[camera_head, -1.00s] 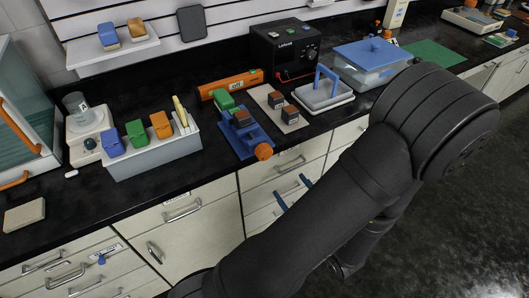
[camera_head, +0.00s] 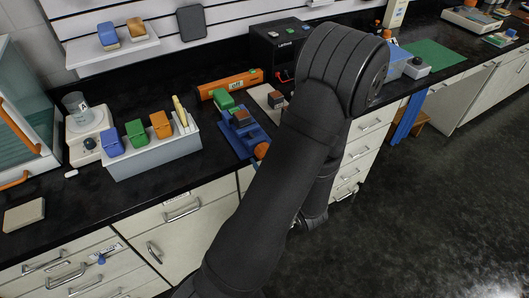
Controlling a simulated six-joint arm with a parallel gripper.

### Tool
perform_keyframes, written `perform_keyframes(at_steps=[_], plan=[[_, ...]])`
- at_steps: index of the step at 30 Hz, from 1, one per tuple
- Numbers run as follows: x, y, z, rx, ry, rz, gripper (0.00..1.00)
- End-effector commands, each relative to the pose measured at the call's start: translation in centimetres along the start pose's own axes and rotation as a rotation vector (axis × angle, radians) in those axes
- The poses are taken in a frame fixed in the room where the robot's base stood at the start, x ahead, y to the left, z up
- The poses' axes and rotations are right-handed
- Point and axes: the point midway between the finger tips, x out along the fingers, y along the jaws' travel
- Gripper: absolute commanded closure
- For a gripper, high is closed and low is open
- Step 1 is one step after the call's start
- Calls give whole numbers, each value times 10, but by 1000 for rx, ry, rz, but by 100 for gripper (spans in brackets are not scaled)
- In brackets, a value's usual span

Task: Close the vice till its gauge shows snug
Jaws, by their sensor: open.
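The vice (camera_head: 240,141) is a blue device on the black bench, left of my arm. A green block-like part (camera_head: 223,101) stands at its far end, and a dark-topped brown block (camera_head: 242,118) sits on it nearer the front. I cannot make out a gauge reading or whether the jaws touch the block. My gripper is not visible; my dark arm crosses the picture in front of the bench.
A grey rack (camera_head: 155,155) with blue, green and orange blocks stands left of the vice. An orange bar (camera_head: 230,84) with a small green display lies behind it. A black box (camera_head: 283,42) stands at the back. My arm hides much of the bench to the right.

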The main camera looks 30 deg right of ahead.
Motion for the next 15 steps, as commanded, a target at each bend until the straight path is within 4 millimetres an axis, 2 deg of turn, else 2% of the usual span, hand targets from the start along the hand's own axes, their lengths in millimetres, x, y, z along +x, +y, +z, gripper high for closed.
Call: perform_keyframes(at_steps=[6, 15], plan=[[18, 0, 0, 0, -1, 1, 34], [22, 0, 0, 1, 0, 0, 34]])
